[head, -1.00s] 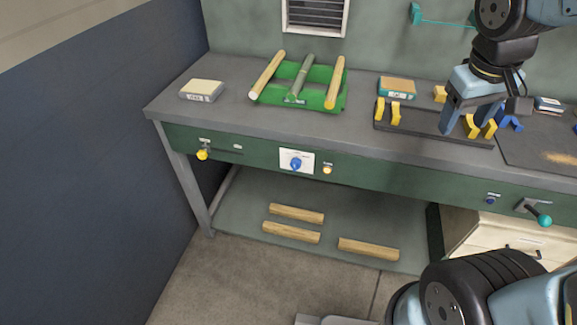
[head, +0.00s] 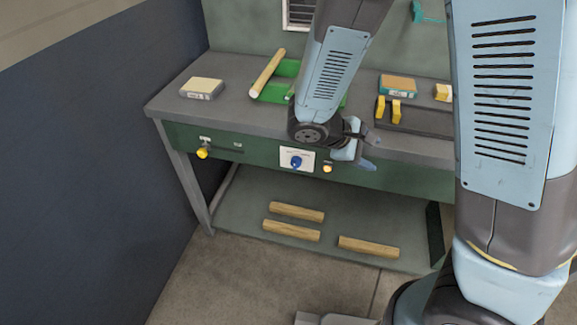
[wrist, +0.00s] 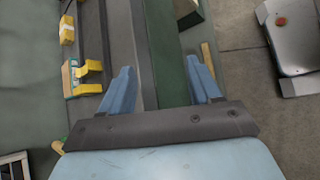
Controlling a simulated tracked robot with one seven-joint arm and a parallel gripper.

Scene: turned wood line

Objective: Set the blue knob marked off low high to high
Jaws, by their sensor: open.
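The blue knob (head: 296,162) sits on a white marked plate (head: 285,153) on the green front of the bench. The markings are too small to read in the head view. My gripper (head: 368,152) is at the bench's front edge, to the right of the knob and apart from it. In the wrist view my gripper (wrist: 163,84) has its two blue fingers spread, with only the bench edge and green front behind the gap. The knob does not show in the wrist view.
A yellow knob (head: 202,154) is on the front at left, and a small yellow button (head: 327,168) is right of the plate. A green rack (head: 270,90), a sanding block (head: 397,85) and a dark holder (head: 425,121) stand on top. Wood pieces (head: 297,212) lie on the lower shelf.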

